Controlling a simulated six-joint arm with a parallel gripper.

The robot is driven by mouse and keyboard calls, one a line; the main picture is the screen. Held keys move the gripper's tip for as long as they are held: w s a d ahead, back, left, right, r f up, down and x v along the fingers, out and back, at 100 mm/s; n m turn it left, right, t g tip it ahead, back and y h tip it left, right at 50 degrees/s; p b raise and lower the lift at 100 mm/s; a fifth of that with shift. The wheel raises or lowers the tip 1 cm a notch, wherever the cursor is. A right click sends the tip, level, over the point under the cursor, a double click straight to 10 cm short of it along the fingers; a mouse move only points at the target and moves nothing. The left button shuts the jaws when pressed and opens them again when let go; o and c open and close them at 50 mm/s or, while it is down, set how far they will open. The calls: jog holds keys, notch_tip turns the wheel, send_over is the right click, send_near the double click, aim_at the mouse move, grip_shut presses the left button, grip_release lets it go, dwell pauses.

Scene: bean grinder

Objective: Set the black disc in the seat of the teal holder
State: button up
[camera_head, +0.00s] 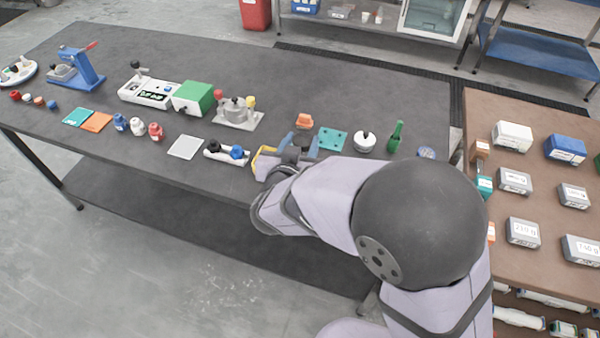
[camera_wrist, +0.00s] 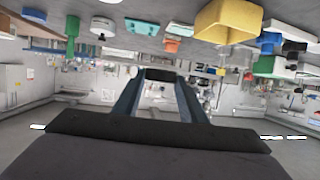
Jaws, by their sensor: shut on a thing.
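My gripper (camera_head: 303,145) is over the front part of the dark table, with its two blue-grey fingers reaching away from my arm. In the wrist view the fingers (camera_wrist: 160,92) are shut on a dark piece at their tips, which looks like the black disc (camera_wrist: 162,75). The teal holder (camera_head: 331,139) is a flat teal block with dark spots, on the table just right of and beyond my gripper. It also shows in the upside-down wrist view (camera_wrist: 141,27). The disc is apart from the holder. The seat's detail is too small to tell.
An orange block (camera_head: 303,121) is behind my gripper; a yellow bin (camera_head: 264,163) is close at its left. The table behind is clear.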

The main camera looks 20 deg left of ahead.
jog(key=shift+s+a+f+n+y, duration=0.2)
jog(key=shift+a+f+n+y, duration=0.1)
jog(key=shift+f+y, duration=0.1)
jog(key=shift+f, duration=4.75)
jog(key=shift+d+f+b, duration=0.1)
jog(key=shift+f+b, duration=0.15)
jog(key=shift+b, duration=0.1)
jog(key=o, duration=1.1)
jog(key=shift+r, duration=0.1)
jog(key=shift+s, duration=0.1)
